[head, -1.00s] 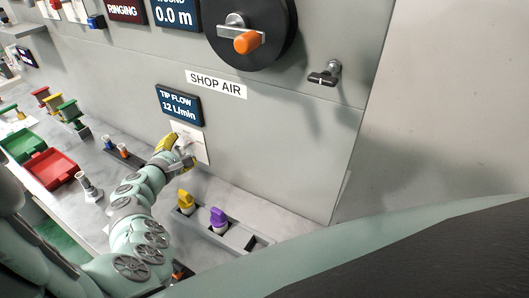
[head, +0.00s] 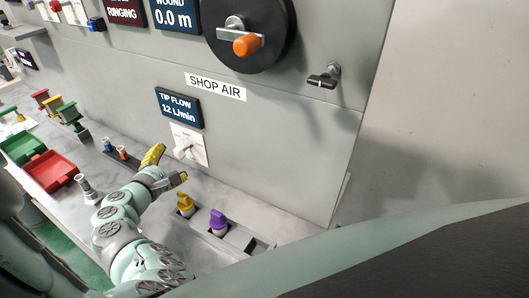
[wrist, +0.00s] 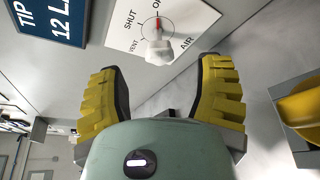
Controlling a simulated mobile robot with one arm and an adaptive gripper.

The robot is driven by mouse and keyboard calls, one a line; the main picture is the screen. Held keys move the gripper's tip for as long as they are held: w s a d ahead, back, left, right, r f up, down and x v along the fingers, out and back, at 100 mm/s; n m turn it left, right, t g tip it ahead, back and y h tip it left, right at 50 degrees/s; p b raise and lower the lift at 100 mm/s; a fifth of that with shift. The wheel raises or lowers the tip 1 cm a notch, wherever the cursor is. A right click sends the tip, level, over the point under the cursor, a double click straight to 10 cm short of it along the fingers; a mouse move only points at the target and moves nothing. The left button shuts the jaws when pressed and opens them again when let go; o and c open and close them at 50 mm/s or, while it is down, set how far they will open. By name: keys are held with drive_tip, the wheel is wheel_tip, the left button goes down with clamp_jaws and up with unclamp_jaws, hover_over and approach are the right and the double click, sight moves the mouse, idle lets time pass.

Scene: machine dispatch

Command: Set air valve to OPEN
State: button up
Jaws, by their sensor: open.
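The air valve is a white knob (wrist: 160,52) with a red pointer mark on a white plate (wrist: 193,18). In the wrist view the words VENT, SHUT and AIR are readable on the plate. In the head view the knob (head: 182,152) stands out from the plate (head: 201,150) below the TIP FLOW display. My gripper (head: 165,167) is open and empty, in front of and below the knob, apart from it. Its yellow fingers (wrist: 165,78) point toward the plate.
The TIP FLOW display (head: 179,108) reads 12 L/min, under a SHOP AIR sign (head: 216,87). Yellow (head: 185,202) and purple (head: 217,220) knobs stand on the bench right of my gripper. A black-handled tap (head: 325,78) is higher right. A red bin (head: 50,170) sits left.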

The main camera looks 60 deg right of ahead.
drive_tip(key=v, duration=0.6)
drive_tip(key=shift+a, duration=0.15)
idle(0.4)
